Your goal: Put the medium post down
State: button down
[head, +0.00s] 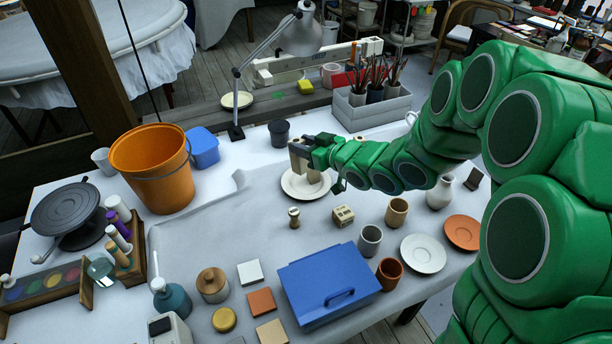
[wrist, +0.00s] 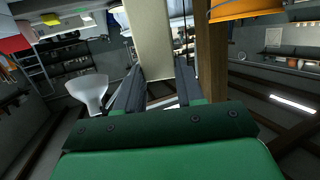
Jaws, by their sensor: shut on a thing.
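The medium post looks to be the beige, flat-sided block (wrist: 150,38) between my gripper's two dark fingers in the wrist view. My gripper (wrist: 158,90) is shut on it, and its upper end runs out of the picture. In the head view my gripper (head: 308,146) is at mid-table with the beige post (head: 299,162) at its tip, partly hidden by the fingers. The post shows over a white plate (head: 294,191). I cannot tell whether it touches the plate.
An orange bucket (head: 152,171) stands left, a dark cup (head: 279,132) and lamp (head: 299,36) behind. A grey crate (head: 371,112) holds brush pots. In front are a small knobbed piece (head: 294,216), a small box (head: 343,215) and a blue case (head: 328,280). Bare table lies left of the plate.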

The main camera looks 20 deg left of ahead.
jog(key=s+d+y, duration=0.2)
jog(key=s, duration=0.3)
jog(key=shift+w+a+f, duration=0.5)
jog(key=shift+w+a, duration=0.2)
jog(key=shift+w, duration=0.2)
jog(key=shift+w+a+f, duration=0.5)
jog(key=shift+w+a, duration=0.2)
jog(key=shift+w, duration=0.15)
jog(key=w+a+f, duration=0.5)
jog(key=w+f, duration=0.2)
jog(key=f, duration=0.4)
jog(key=shift+w+a, duration=0.3)
jog(key=shift+w, duration=0.1)
jog(key=shift+f+t, duration=0.3)
jog(key=shift+t, duration=0.1)
jog(key=c, duration=0.7)
grip_release()
